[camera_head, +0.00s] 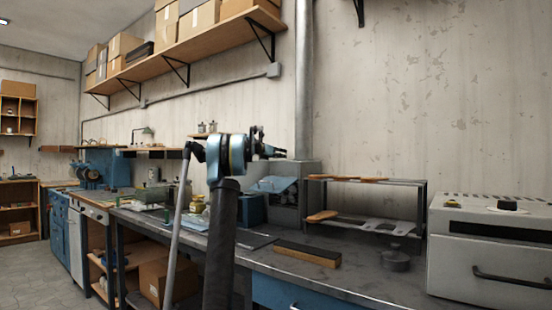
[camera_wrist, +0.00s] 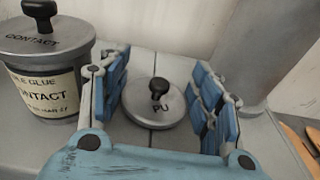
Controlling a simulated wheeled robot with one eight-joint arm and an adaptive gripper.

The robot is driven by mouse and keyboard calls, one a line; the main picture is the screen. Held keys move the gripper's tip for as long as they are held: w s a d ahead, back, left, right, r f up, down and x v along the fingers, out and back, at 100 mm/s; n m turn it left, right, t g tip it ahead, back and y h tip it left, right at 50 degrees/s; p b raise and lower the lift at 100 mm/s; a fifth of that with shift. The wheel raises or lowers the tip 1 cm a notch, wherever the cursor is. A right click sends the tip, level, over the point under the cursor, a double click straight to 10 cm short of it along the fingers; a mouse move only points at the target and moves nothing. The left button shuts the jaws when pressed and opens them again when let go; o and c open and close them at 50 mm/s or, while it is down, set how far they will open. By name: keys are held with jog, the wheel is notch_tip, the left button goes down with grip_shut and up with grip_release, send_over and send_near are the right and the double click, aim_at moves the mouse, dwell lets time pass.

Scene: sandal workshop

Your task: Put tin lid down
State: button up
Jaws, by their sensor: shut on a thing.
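A round grey tin lid (camera_wrist: 140,112) marked "PU", with a black knob (camera_wrist: 159,88), is between the two blue-padded fingers of my gripper (camera_wrist: 163,95) in the wrist view. My gripper is shut on this lid; the exact contact is hard to see. The gripper (camera_head: 278,152) also shows in the head view, raised above the bench by the wall; the lid cannot be made out there. A glue tin (camera_wrist: 45,95) labelled "CONTACT", with its own knobbed lid (camera_wrist: 42,36) on, stands left of my gripper. Whether anything lies directly under the held lid is hidden.
A grey pipe (camera_head: 304,80) rises behind my gripper. The bench (camera_head: 350,282) carries a wood-edged block (camera_head: 307,254), a rack (camera_head: 422,210) with sole shapes, a lidded grey pot (camera_head: 395,260) and a white oven (camera_head: 490,245). The bench front is partly clear.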

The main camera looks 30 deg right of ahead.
jog(key=shift+f, duration=0.65)
jog(key=o, duration=0.9)
jog(key=shift+r, duration=0.2)
jog(key=v, duration=1.2)
jog(key=shift+r, duration=0.4)
